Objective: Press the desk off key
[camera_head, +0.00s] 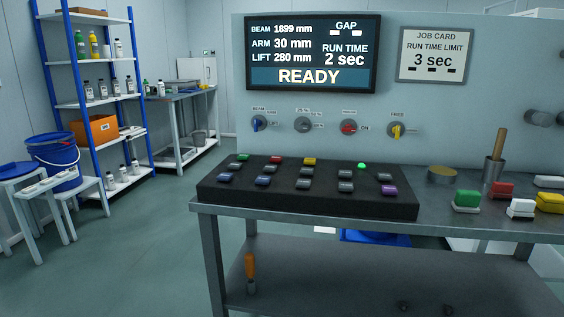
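A black key desk (300,203) lies on a grey metal table, with several small keys in rows on its sloped top. In the back row are a green key (242,157), a red key (276,160) and a yellow key (309,161). A small green lamp (361,166) glows at the back right. A purple key (389,190) is at the front right; the others are grey or bluish. Key labels are too small to read, so I cannot tell which is the desk off key. The display (312,54) reads READY. Neither gripper is in view.
Several rotary switches, including a yellow one (396,130), are on the panel behind. A job card (433,54) reads 3 sec. Coloured blocks, including a green one (467,200), and a cup (493,169) stand right of the desk. Space above the keys is clear.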

